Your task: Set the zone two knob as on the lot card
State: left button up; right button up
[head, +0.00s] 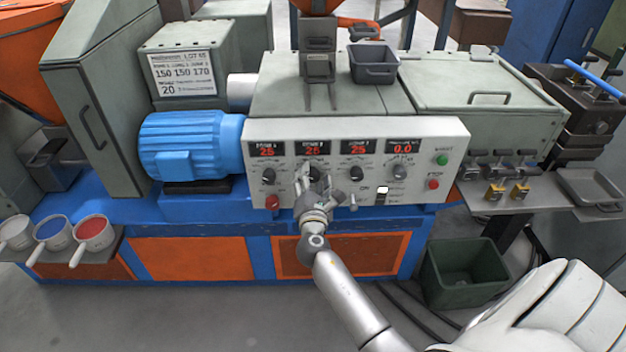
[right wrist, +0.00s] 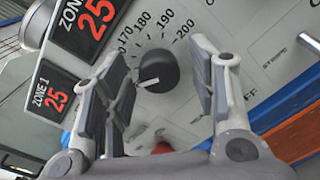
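The lot card (head: 183,73) on the grey box reads 150 150 170, with 20 below. The control panel (head: 455,130) has three zone displays reading 25 and a fourth reading 0.0. My right gripper (head: 315,180) is in front of the panel, under the middle display (head: 313,149), largely covering the knob there. In the right wrist view the black zone two knob (right wrist: 158,71) sits between the open fingers, with gaps on both sides. Its white pointer faces the lower left; scale marks 170 to 200 show beside it, lower marks are hidden. My left gripper is not in view.
Neighbouring knobs, the zone 1 knob (head: 268,176) and the zone 3 knob (head: 356,174), flank the gripper closely. A red button (head: 272,201) is at the panel's lower left. A green bin (head: 462,274) stands on the floor.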

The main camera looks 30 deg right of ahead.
jog(key=v, duration=1.2)
dwell(0.4)
